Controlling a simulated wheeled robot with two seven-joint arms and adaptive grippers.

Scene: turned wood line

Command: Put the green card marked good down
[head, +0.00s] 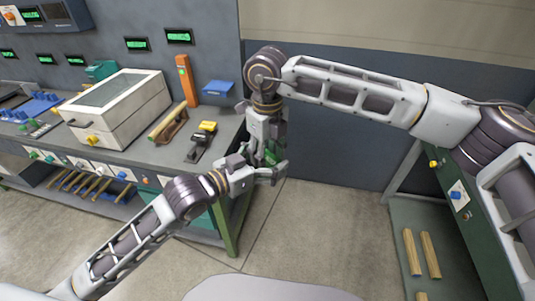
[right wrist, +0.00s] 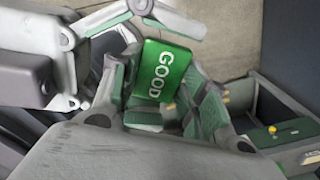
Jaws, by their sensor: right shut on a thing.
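The green card marked GOOD (right wrist: 162,70) is held up in the right wrist view, its white lettering running down its face. My right gripper (right wrist: 168,112) is shut on the card's lower part. In the head view my right gripper (head: 270,158) hangs beside the bench's right end, above the floor, and the card is mostly hidden by the fingers. My left gripper (head: 266,172) is close below it, its fingers spread. In the right wrist view the left gripper (right wrist: 130,45) reaches in from the upper left, its fingers apart near the card's upper end.
The grey bench (head: 180,172) on the left carries a white lidded box (head: 118,105), an orange upright block (head: 187,80), a blue bin (head: 217,88) and a black-and-yellow tool (head: 202,140). A green rack (head: 455,215) with wooden pieces (head: 421,253) stands right. The floor between is clear.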

